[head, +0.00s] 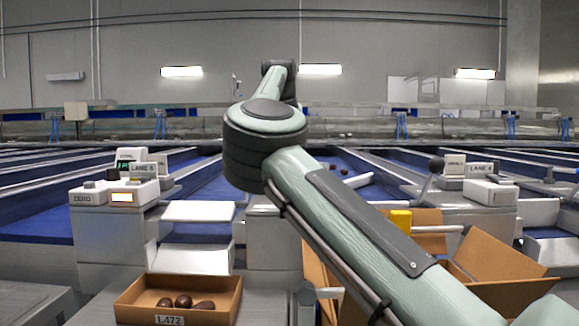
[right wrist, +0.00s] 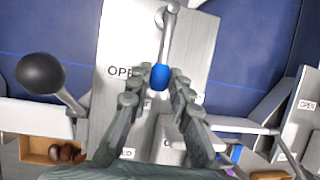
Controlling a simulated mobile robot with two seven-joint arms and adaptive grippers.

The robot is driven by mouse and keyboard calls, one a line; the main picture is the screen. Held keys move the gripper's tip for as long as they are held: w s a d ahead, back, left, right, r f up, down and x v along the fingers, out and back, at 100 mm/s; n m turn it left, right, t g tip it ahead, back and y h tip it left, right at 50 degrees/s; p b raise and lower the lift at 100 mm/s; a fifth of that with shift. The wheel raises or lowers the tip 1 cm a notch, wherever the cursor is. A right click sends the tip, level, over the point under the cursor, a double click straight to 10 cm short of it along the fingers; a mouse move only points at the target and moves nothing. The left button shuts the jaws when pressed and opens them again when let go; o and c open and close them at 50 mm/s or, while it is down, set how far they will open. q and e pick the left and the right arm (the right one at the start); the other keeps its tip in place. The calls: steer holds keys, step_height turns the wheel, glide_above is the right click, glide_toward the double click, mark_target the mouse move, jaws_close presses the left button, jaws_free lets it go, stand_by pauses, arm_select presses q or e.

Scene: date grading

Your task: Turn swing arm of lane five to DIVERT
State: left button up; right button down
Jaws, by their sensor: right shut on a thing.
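In the right wrist view a metal swing arm (right wrist: 170,38) with a blue knob (right wrist: 160,76) runs over a pale plate (right wrist: 116,45). My right gripper (right wrist: 160,80) has its two fingers closed around the blue knob. Lettering starting "OPE" shows left of the knob, and the fingers partly cover it; other labels lower down are hidden or too small to read. In the head view my right arm crosses the middle and hides the gripper and knob. A lane sign (head: 143,167) stands left, its number blurred, maybe 5. My left gripper is out of view.
A carton (head: 130,306) marked L472 holds a few dates. An open carton (head: 500,268) is at right, near a yellow block (head: 400,219). A black ball-ended lever (right wrist: 40,73) stands left of my gripper. The lane 4 sign (head: 480,169) is at right.

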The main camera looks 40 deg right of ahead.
steer(key=shift+r, duration=0.1)
steer(key=c, duration=1.4)
jaws_free()
steer(key=shift+a, duration=0.1)
steer(key=shift+o, duration=0.2)
steer(key=v, duration=1.2)
